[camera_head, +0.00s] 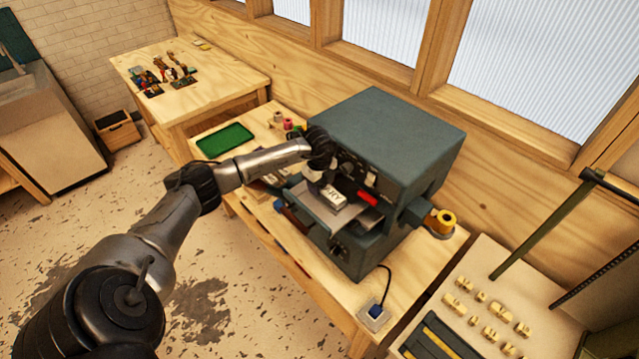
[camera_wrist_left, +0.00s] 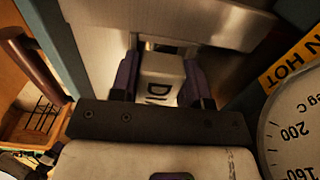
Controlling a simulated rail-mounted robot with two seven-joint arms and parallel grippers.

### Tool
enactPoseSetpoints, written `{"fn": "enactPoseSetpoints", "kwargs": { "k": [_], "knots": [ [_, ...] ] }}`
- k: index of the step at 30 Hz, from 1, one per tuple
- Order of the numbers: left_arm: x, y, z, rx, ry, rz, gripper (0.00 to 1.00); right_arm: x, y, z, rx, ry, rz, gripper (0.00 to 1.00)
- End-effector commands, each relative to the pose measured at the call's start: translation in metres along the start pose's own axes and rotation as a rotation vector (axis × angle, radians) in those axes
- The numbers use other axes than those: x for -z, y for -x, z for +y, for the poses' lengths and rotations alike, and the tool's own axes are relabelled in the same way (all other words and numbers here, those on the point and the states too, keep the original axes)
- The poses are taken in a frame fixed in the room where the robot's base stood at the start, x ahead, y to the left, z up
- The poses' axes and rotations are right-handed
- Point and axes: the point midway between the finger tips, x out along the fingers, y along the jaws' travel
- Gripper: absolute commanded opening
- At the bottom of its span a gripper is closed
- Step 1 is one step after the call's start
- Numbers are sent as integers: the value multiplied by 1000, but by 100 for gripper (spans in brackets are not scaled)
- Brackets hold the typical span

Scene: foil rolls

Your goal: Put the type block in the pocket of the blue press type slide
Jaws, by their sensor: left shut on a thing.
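The blue-grey press (camera_head: 395,130) stands on the wooden bench, with its metal type slide (camera_head: 345,216) at the front. My left gripper (camera_head: 325,183) is over the slide and is shut on a pale type block (camera_head: 334,197) with dark letters on its face. In the left wrist view the type block (camera_wrist_left: 161,80) sits between the two dark fingers of my left gripper (camera_wrist_left: 163,88). Bare metal of the slide (camera_wrist_left: 95,45) lies around it. A dark gap shows just beyond the block; the block and fingers hide most of the pocket, so I cannot tell whether the block is inside it. My right gripper is not in view.
A round temperature dial (camera_wrist_left: 295,135) and an orange hot-warning label (camera_wrist_left: 292,62) are close on the right in the wrist view. A green tray (camera_head: 225,140) lies on the bench left of the press. A yellow-tipped roll (camera_head: 440,221) sticks out at the press's right side.

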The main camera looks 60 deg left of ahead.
Motion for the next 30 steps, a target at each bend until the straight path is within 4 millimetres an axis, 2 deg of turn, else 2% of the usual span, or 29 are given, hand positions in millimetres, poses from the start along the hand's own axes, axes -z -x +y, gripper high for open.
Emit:
{"fn": "enactPoseSetpoints", "kwargs": {
  "k": [5, 20, 21, 28, 30],
  "knots": [
    [0, 0, 0, 2, 0, 1, 3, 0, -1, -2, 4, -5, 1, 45],
    [0, -16, 2, -8, 0, -2, 3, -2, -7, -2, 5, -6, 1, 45],
    [0, -18, 3, -11, 0, -3, 43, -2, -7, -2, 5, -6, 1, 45],
    [0, -20, 3, -13, 0, -4, 65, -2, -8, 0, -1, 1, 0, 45],
    [0, -20, 3, -12, 0, -4, 68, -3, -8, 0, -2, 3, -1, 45]
  ]
}}
